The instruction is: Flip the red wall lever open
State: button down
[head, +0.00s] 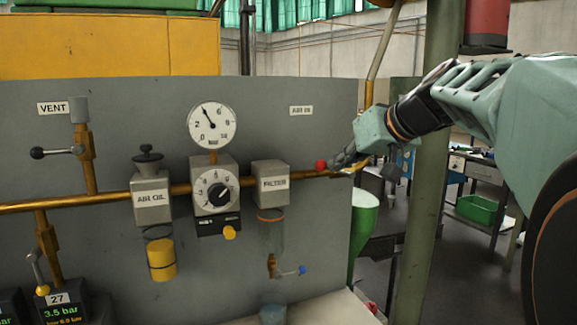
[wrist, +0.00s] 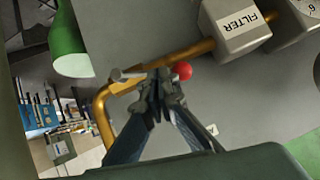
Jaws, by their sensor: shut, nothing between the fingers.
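The red lever shows as a round red knob (head: 321,165) at the right end of the brass pipe, under the AIR IN label. In the wrist view the red knob (wrist: 182,70) sits just right of my fingertips, close to the pipe. My gripper (head: 341,162) reaches in from the right and is shut and empty. In the wrist view my gripper (wrist: 165,83) overlaps the pipe beside the knob. My fingers hide most of the lever's shaft and the valve body. I cannot tell whether they touch the lever.
The filter (head: 271,184), regulator (head: 213,196) and oiler (head: 151,197) hang along the pipe to the left. The gauge (head: 212,126) stands above the regulator. A black-knobbed vent lever (head: 37,153) is at far left. A green post (head: 424,160) stands right of the panel, near my arm.

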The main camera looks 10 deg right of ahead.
jog(key=shift+a+f+n+h+b, duration=0.15)
jog(key=shift+f+n+h+b, duration=0.15)
jog(key=shift+b, duration=0.15)
jog(key=shift+s+a+f+b, duration=0.1)
jog(key=shift+a+f+b, duration=0.2)
jog(key=shift+b, duration=0.5)
dwell(0.6)
dwell(0.4)
